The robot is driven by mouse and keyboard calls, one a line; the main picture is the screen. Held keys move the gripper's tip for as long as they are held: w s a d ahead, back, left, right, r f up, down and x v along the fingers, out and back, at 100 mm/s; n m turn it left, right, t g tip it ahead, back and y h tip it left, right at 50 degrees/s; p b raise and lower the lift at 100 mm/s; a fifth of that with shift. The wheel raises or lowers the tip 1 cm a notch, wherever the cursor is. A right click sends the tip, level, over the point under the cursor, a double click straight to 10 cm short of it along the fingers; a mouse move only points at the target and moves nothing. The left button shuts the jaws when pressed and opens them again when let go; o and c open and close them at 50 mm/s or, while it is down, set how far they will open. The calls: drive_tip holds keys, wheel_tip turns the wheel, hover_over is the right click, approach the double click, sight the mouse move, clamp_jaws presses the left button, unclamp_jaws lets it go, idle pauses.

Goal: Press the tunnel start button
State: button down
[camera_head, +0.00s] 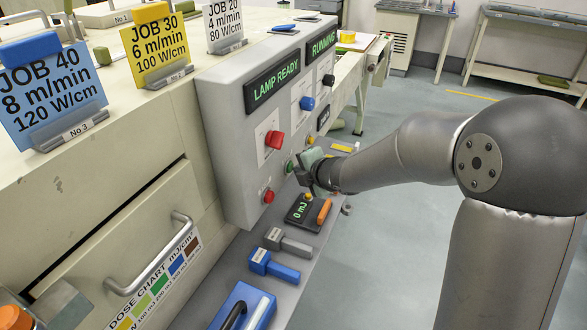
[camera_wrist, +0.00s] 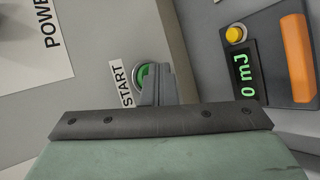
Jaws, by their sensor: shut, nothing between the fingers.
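The green start button (camera_wrist: 144,77) is on the grey control panel, with a START label (camera_wrist: 127,84) beside it in the wrist view. It also shows in the head view (camera_head: 289,166), just left of my gripper. My gripper (camera_wrist: 158,72) is shut and empty, its fingertips pointing at the panel and covering the right part of the button. In the head view my gripper (camera_head: 299,167) is close against the panel face. I cannot tell whether the fingertips touch the button.
A red knob (camera_head: 274,140) and a red button (camera_head: 268,196) sit left of my gripper on the panel. A dose meter (camera_head: 299,212) reading 0 mJ, with an orange side, lies below. Grey (camera_head: 285,242) and blue (camera_head: 272,266) handled tools lie on the ledge. LAMP READY and RUNNING signs are above.

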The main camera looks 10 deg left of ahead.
drive_tip(key=shift+s+d+p, duration=0.3)
drive_tip(key=shift+d, duration=0.5)
drive_tip(key=shift+s+d+p, duration=0.25)
drive_tip(key=shift+d, duration=0.55)
drive_tip(key=shift+s+d+p, duration=0.25)
drive_tip(key=shift+d, duration=0.6)
drive_tip(key=shift+s+d+p, duration=0.25)
drive_tip(key=shift+d, duration=0.55)
drive_tip(key=s+d+r+m+g+h+p, duration=0.3)
drive_tip(key=s+d+r+m+h+p, duration=0.45)
drive_tip(key=s+d+m, duration=0.6)
drive_tip(key=s+r+m+g+p, duration=0.2)
drive_tip(key=s+m+g, duration=0.3)
drive_tip(key=s+m, duration=0.8)
drive_tip(key=s+r, duration=0.1)
drive_tip(key=s, duration=0.3)
drive_tip(key=shift+r+g, duration=0.2)
drive_tip(key=shift+g, duration=0.2)
